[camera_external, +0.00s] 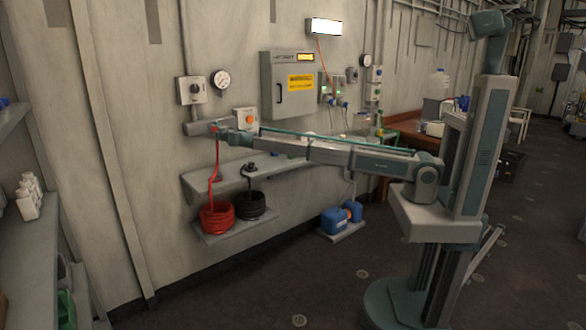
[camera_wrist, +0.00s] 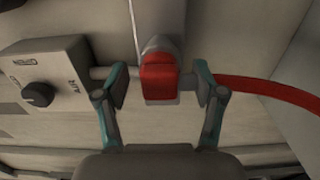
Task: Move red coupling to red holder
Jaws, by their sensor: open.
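The red coupling (camera_wrist: 160,78) is in the middle of the wrist view, at the end of a grey fitting (camera_wrist: 161,45). In the external view my gripper (camera_external: 226,132) is at the wall fitting, above the shelf. A red hose (camera_wrist: 272,90) runs off to the right in the wrist view. In the external view the hose (camera_external: 214,168) hangs down to a red coil (camera_external: 216,218). I cannot make out a separate red holder.
A grey box with a black knob (camera_wrist: 38,94) is close left of my gripper. The wall shelf (camera_external: 207,181) is below my arm, with a black coil (camera_external: 252,206) beneath it. A gauge (camera_external: 220,80) and a grey cabinet (camera_external: 289,88) are on the wall above.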

